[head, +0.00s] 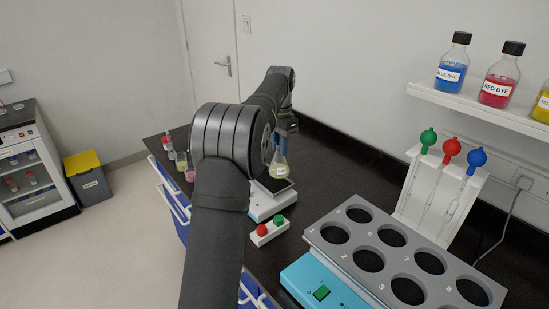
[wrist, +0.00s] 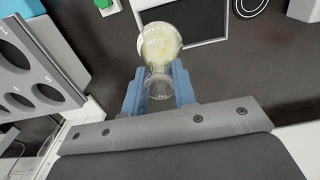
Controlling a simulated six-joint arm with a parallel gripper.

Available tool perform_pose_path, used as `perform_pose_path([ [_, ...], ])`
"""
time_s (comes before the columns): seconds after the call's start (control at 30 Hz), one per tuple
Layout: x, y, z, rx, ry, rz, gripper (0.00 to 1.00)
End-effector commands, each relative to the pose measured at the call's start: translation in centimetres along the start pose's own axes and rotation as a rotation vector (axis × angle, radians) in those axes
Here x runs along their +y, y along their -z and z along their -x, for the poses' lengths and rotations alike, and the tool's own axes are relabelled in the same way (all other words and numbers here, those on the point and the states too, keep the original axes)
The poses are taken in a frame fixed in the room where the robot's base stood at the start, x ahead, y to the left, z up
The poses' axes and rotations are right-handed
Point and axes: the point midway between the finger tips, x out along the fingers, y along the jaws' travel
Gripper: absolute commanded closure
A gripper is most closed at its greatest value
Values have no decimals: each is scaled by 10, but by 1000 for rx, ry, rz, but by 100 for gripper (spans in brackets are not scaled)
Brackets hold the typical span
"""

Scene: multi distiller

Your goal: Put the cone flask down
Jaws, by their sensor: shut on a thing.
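My gripper (head: 286,128) has blue fingers shut on the neck of a clear cone flask (head: 280,166) holding pale yellow liquid. The flask looks upright in the head view. In the wrist view the flask (wrist: 160,45) sits between the fingertips (wrist: 158,82), its base away from the camera. Below or just behind it is a white and blue device (head: 262,205) with a dark square plate. In the wrist view the flask overlaps the left edge of that plate (wrist: 192,28). I cannot tell whether its base touches the plate.
A box with red and green buttons (head: 270,231) is in front of the device. A grey numbered rack (head: 385,232) on a blue base stands right. Small bottles (head: 168,147) stand at the far left of the black bench (head: 345,180). Droppers (head: 451,151) hang at the right.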

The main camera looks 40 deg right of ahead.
Motion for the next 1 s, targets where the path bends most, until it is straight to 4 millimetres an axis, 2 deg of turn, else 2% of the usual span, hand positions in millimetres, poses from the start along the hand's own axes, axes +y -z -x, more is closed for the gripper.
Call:
perform_pose_path([
  [0.1, -14, -3, -8, 1, 0, 1, 100],
  [0.2, -19, -4, -12, 0, 0, 0, 100],
  [0.33, -20, -4, -20, 0, 0, -1, 100],
  [0.57, -19, -4, -50, 0, 0, -1, 100],
  [0.97, -19, -4, -55, 1, 0, -1, 100],
  [1.0, -19, -4, -55, 1, 1, -1, 67],
])
